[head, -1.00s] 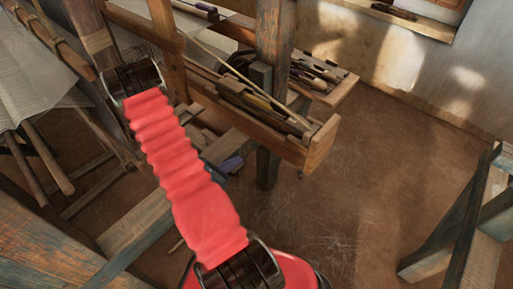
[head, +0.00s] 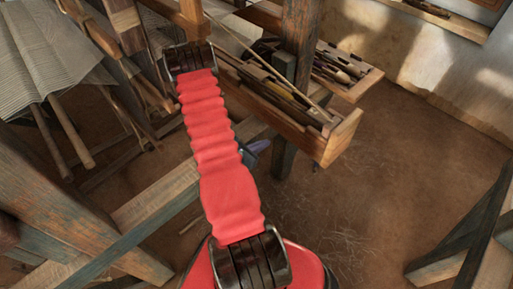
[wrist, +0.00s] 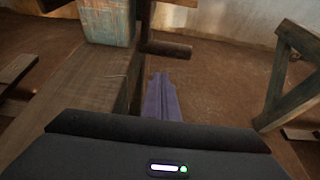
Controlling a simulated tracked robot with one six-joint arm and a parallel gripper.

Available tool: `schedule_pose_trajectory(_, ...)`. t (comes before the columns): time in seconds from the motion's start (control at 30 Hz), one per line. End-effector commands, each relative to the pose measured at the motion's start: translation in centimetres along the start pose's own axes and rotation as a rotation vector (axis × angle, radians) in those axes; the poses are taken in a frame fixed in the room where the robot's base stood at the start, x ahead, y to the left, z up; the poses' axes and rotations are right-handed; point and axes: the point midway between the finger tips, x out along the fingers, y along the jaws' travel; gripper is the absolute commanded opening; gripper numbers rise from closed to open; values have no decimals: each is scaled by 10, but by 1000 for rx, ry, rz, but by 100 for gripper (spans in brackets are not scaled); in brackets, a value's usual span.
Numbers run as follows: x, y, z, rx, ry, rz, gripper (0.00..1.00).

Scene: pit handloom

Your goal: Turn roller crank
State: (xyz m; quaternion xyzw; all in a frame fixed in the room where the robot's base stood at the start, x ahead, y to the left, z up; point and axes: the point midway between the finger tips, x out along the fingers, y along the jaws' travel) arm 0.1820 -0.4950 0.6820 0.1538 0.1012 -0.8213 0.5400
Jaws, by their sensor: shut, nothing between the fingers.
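In the wrist view, a short dark round wooden peg (wrist: 168,49) sticks out to the right from beside the wooden post; it looks like the crank's handle, though I cannot see a full crank. My gripper (wrist: 159,76) shows there as slim purple-grey fingers, shut and empty. In the picture, the fingertips lie below the peg, apart from it. In the head view only a small purple-grey part of my gripper (head: 258,147) shows beyond my red arm, near the loom post; its tips and the crank are hidden or too small to tell.
A worn post with blue paint (wrist: 108,22) and a thick beam (wrist: 85,95) stand close left of my gripper. A wooden tool tray (head: 330,140) is right of my arm. Pale cloth (head: 45,55) hangs at left. Bare floor (head: 370,190) lies right, with a trestle beyond.

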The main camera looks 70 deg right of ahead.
Motion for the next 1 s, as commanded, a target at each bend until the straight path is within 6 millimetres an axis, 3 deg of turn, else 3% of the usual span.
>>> schedule_pose_trajectory(0.2, 32, -1, 0, 0, 0, -2, 0)
schedule_pose_trajectory(0.4, 52, 0, 15, 2, -1, -2, 0)
schedule_pose_trajectory(1.0, 67, 0, 21, 0, 0, -1, 0)
